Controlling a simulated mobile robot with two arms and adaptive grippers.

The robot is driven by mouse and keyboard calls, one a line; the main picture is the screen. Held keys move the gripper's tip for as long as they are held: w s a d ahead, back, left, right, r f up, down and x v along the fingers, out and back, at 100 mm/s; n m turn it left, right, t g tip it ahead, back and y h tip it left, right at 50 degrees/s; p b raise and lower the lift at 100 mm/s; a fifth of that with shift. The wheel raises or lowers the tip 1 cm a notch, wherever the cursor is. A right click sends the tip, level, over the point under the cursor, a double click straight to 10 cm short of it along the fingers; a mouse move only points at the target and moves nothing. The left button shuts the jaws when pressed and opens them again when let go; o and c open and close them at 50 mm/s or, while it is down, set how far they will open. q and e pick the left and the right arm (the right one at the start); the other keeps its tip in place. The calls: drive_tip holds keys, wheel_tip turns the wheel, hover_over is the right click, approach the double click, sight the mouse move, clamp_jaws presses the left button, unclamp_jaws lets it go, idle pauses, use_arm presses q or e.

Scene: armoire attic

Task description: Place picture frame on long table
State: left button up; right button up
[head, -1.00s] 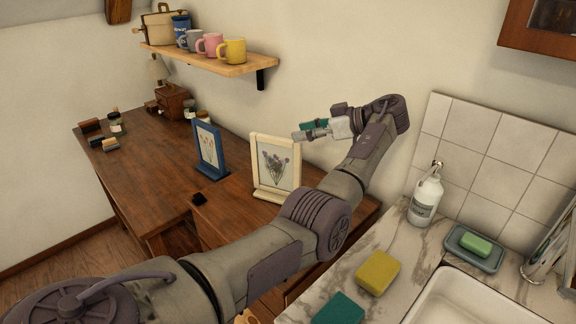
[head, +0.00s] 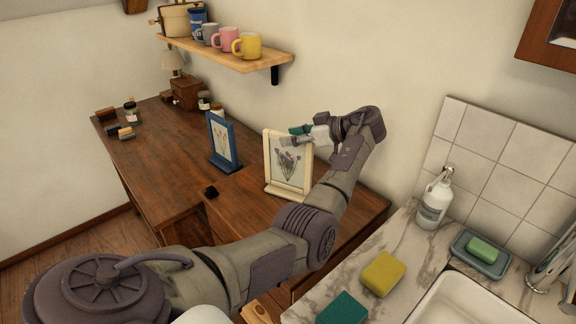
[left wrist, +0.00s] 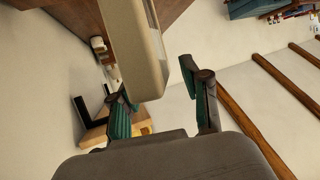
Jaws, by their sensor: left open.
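A cream picture frame (head: 272,160) with purple flowers stands upright on a dark wooden table (head: 160,160). A blue picture frame (head: 221,142) stands on the same table to its left. My left gripper (head: 291,136) is open at the cream frame's top right edge. In the left wrist view, the cream frame (left wrist: 135,45) comes in from the top, and its near end lies between the open fingers (left wrist: 158,95). I cannot tell whether either finger touches it. My right gripper is not in view.
A wall shelf (head: 240,58) with several mugs hangs above the table. A marble counter (head: 345,262) with a yellow sponge (head: 383,273), soap bottle (head: 434,203) and sink lies at the right. Small jars and blocks stand toward the table's back; its middle left is clear.

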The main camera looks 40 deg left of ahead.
use_arm(q)
drive_tip(key=shift+x, duration=0.9)
clamp_jaws()
drive_tip(key=shift+r, duration=0.1)
